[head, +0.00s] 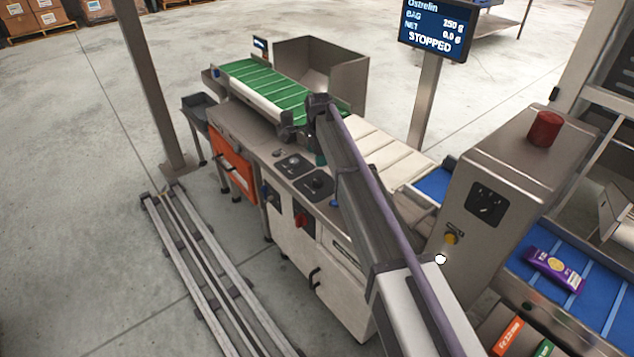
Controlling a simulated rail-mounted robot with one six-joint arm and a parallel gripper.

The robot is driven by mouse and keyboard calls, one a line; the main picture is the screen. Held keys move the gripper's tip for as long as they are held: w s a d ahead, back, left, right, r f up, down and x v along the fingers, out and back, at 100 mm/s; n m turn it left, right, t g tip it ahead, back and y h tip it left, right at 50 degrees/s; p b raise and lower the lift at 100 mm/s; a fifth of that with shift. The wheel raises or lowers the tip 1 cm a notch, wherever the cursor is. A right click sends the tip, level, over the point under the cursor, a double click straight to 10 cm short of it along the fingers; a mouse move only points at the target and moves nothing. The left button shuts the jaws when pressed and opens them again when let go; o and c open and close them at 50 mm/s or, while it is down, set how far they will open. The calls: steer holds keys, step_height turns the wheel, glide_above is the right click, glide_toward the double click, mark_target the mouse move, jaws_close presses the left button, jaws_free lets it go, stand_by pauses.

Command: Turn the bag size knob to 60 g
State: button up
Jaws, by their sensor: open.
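Two black dial plates with knobs, a left one (292,165) and a right one (316,184), sit on the steel top of the machine. Another black dial plate (487,205) is on the steel cabinet at right. The labels are too small to read, so I cannot tell which is the bag size knob. The screen (433,29) reads bag 250 g, net 0.0 g, STOPPED.
A green cleated belt (266,85) runs behind the plates. A red switch (301,219) is on the machine's front. A red dome (544,128) tops the cabinet. A purple pack (553,269) lies on a blue belt (610,300). Floor rails (205,265) run at left beside open floor.

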mark_target(317, 179)
step_height(317, 179, down, 11)
steer(key=b, duration=1.1)
steer(key=shift+w, duration=0.15)
steer(key=shift+r, duration=0.1)
steer(key=shift+c, duration=0.2)
steer(key=c, duration=0.9)
